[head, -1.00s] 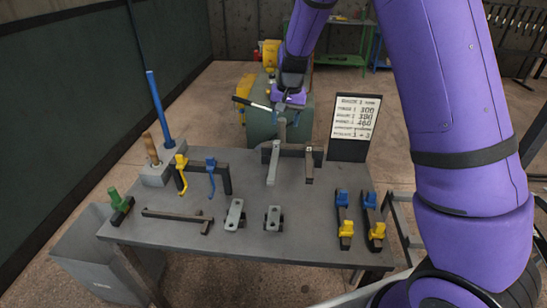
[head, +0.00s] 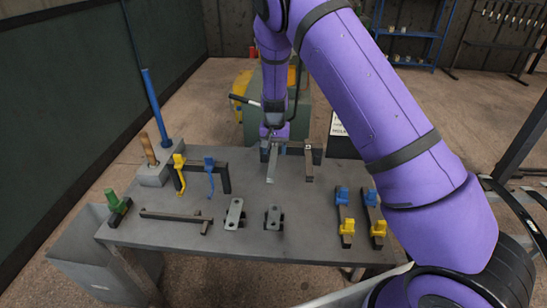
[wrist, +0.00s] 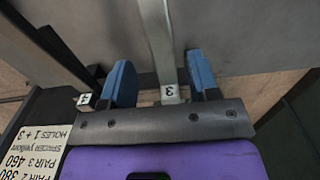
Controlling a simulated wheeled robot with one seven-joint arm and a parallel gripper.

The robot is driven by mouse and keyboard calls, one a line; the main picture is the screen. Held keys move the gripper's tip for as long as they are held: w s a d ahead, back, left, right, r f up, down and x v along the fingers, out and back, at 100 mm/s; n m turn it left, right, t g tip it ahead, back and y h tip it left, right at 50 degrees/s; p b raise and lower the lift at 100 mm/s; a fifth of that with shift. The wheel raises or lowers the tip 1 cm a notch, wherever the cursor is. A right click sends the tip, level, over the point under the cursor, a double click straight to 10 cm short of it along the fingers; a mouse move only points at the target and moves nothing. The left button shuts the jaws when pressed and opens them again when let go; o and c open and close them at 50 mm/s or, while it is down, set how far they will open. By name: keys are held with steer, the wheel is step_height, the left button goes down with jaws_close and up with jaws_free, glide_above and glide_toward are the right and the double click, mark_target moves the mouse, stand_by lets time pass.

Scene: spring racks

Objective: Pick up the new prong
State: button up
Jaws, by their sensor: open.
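A light grey prong (head: 272,165) rests at the back of the grey table, on a dark holder; a tag reading 3 is on its end. In the wrist view the grey prong (wrist: 158,38) runs between the blue fingers of my gripper (wrist: 162,82), with gaps at both sides. My gripper (head: 274,138) is open at the prong's far end. A darker, brownish prong (head: 309,163) stands just to the right; the wrist view shows this dark prong (wrist: 62,50) beside the left finger, near a tag reading 4.
A sign (head: 337,125) stands behind the table, mostly hidden by my arm. The table (head: 180,232) holds yellow and blue hooks (head: 181,172), several brackets (head: 235,214), blue-and-yellow clamps (head: 344,218) and a blue rod (head: 156,105). A grey bin (head: 85,255) stands at left.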

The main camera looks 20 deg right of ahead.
mark_target(274, 154)
steer(key=shift+w+a+f, duration=0.1)
steer(key=shift+f, duration=2.55)
steer(key=c, duration=1)
steer(key=shift+r, duration=0.15)
step_height(274, 154, up, 10)
steer(key=shift+f, duration=0.1)
